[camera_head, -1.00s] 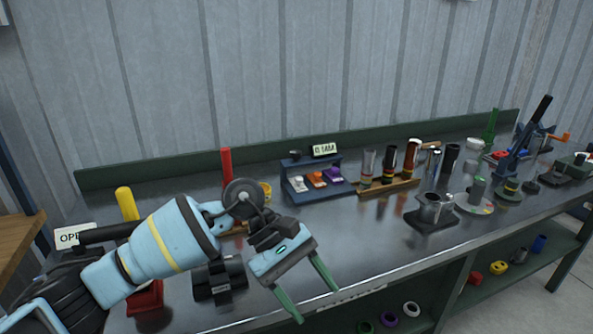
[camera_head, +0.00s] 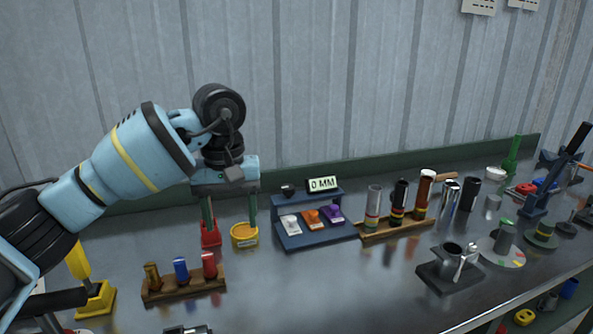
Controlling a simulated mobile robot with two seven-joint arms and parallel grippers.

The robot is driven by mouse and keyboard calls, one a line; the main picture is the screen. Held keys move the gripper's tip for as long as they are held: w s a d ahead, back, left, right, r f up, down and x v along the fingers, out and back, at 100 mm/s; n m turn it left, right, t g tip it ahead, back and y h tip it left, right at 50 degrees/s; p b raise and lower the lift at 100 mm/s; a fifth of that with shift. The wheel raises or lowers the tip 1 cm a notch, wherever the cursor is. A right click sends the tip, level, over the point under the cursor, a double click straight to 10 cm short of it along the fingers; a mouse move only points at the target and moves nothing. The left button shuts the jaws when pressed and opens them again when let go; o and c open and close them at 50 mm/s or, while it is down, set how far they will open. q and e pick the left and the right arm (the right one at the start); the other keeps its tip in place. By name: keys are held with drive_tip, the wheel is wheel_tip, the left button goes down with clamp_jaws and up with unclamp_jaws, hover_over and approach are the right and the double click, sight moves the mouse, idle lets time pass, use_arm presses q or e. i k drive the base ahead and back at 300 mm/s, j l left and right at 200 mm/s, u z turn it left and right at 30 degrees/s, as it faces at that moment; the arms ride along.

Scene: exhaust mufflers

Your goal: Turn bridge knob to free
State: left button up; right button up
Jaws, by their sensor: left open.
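A small black knob (camera_head: 288,190) sits on top of a blue bridge-shaped stand (camera_head: 305,238), at its left end. I take it to be the bridge knob; its setting is too small to read. Beside it a display (camera_head: 322,184) reads "0 MM". My left gripper (camera_head: 230,223) is open and empty, fingers pointing down, to the left of the stand and apart from the knob. My right gripper is not in view.
A red stand (camera_head: 211,236) and a yellow cup (camera_head: 244,235) are near my left fingers. A wooden rack (camera_head: 186,289) with coloured cylinders stands in front. Another rack (camera_head: 395,230) holds tubes right of the blue stand. Bare tabletop (camera_head: 330,285) lies in front.

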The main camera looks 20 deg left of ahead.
sight(287, 189)
drive_tip(key=i, duration=1)
